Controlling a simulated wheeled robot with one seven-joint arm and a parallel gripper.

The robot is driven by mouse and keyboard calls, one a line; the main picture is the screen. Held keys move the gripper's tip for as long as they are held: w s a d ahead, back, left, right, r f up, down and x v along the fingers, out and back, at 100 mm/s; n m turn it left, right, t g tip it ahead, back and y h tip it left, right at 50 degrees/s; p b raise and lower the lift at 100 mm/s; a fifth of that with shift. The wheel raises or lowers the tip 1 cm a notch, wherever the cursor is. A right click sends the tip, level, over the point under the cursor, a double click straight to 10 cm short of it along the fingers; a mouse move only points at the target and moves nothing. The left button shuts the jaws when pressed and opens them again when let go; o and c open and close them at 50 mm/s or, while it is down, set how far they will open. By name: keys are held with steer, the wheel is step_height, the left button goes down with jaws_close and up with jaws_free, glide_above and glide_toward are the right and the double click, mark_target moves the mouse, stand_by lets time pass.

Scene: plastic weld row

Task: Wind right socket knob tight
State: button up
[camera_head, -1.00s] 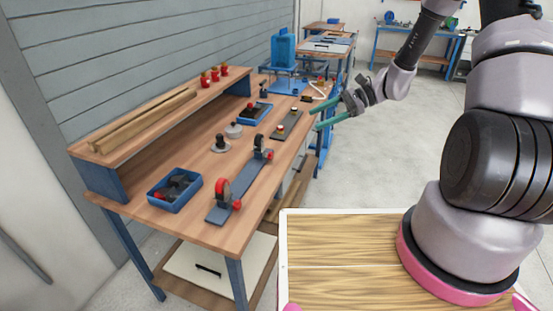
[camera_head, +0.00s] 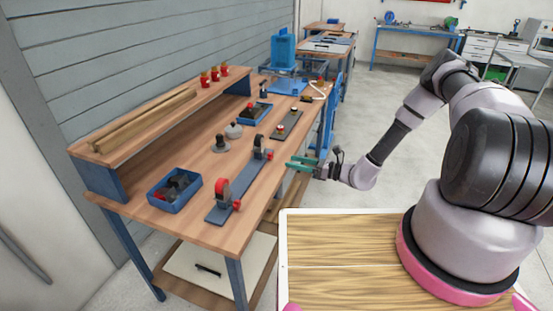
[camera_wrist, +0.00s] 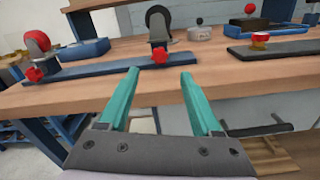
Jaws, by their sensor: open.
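A grey fixture bar (camera_head: 238,187) lies along the bench's front edge with two upright sockets. The right socket (camera_head: 260,147) is dark and has a red knob (camera_head: 270,154) on its front; the same red knob also shows in the wrist view (camera_wrist: 160,57). The left socket (camera_head: 222,190) holds a red ring and has its own red knob (camera_head: 236,205). My gripper (camera_head: 289,163) is open and empty, with green fingers. In the wrist view, its fingertips (camera_wrist: 160,75) lie either side of the right knob's line, apart from it and short of the bench edge.
A blue bin (camera_head: 175,205) with dark parts stands at the bench's left. A dark plate (camera_head: 280,133) with small knobs, a blue tray (camera_head: 250,121) and grey round parts (camera_head: 220,147) lie behind. The bench's front edge (camera_wrist: 105,98) is close below my fingers.

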mark_target(272, 157)
steer(key=x, duration=0.7)
steer(key=shift+a, duration=0.15)
jaws_close()
